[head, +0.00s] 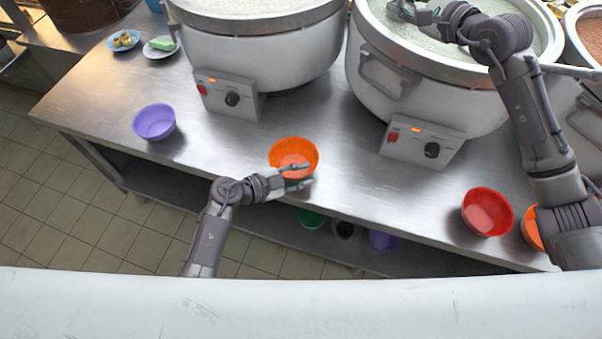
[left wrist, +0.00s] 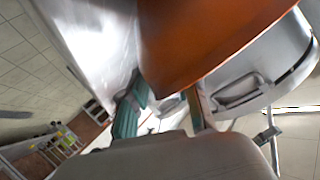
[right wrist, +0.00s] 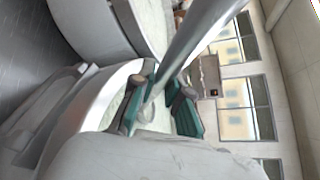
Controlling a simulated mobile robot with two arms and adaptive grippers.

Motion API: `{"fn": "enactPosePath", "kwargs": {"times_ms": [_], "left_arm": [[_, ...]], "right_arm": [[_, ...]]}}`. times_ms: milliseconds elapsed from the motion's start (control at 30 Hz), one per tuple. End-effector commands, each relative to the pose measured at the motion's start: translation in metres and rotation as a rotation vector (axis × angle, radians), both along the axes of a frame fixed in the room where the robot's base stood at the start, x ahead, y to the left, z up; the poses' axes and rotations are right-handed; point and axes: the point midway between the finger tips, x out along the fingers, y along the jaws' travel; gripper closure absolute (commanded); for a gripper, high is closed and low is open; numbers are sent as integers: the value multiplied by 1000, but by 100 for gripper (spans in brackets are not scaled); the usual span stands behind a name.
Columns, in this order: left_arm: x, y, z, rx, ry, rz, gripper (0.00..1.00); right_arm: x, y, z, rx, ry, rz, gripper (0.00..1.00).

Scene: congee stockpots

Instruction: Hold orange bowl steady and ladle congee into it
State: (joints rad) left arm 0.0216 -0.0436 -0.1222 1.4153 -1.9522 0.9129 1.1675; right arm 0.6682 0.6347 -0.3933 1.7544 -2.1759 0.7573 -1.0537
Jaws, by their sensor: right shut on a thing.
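The orange bowl (head: 293,150) stands upright on the steel table near its front edge. It fills the top of the left wrist view (left wrist: 200,40). My left gripper (head: 298,177) is at the bowl's near side, its fingers apart, one across the near rim and one outside it. Whether they touch the bowl is unclear. My right gripper (head: 402,10) is over the right stockpot (head: 425,105), which holds pale congee (head: 425,40). It is shut on the ladle's metal handle (right wrist: 200,32), seen in the right wrist view. The ladle's scoop is not clearly visible.
A left stockpot (head: 260,50) stands behind the orange bowl. A purple bowl (head: 154,121) is at left, a red bowl (head: 487,211) at right, and another orange bowl (head: 531,228) is partly behind my right arm. Small plates (head: 161,47) sit at the back left.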

Motion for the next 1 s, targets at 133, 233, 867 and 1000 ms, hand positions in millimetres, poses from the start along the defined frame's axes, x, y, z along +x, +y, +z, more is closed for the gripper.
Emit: {"fn": "enactPosePath", "kwargs": {"times_ms": [133,233,867,1000], "left_arm": [[0,0,0,0,0,0,99],[0,0,0,0,0,0,100],[0,0,0,0,0,0,100],[0,0,0,1,0,0,100]], "right_arm": [[0,0,1,0,-4,0,100],[0,0,1,0,-4,0,100],[-13,2,37,-6,-10,66,100],[-31,6,67,-8,-8,138,100]]}}
